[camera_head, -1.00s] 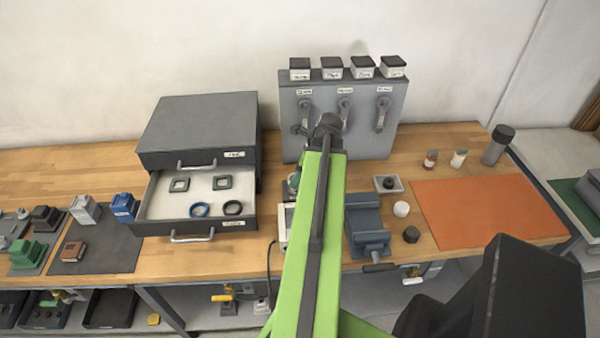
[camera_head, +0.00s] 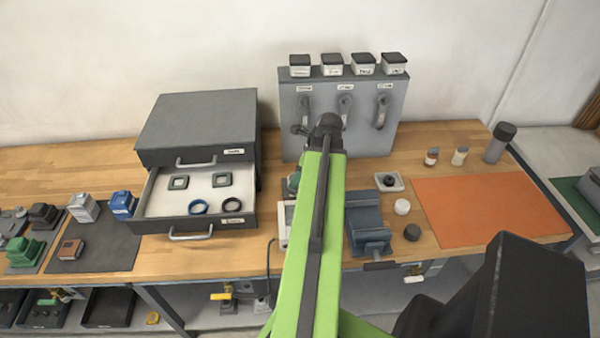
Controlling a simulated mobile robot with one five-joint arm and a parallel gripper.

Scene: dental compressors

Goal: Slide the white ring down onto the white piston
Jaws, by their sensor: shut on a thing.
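A short white cylinder (camera_head: 402,207), which looks like the white piston, stands on the bench right of the grey vise (camera_head: 368,225). I cannot make out the white ring in this view. My green arm reaches up over the bench in the middle, left of the vise. Its dark joint shows in front of the grey panel. My gripper is hidden behind the arm, so its jaws and anything in them do not show.
A short black cylinder (camera_head: 412,232) stands in front of the white one. A small tray (camera_head: 398,187) with a dark part lies behind. The open drawer (camera_head: 165,226) holds a blue ring (camera_head: 198,207) and a black ring (camera_head: 232,204). The orange mat (camera_head: 490,210) is clear.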

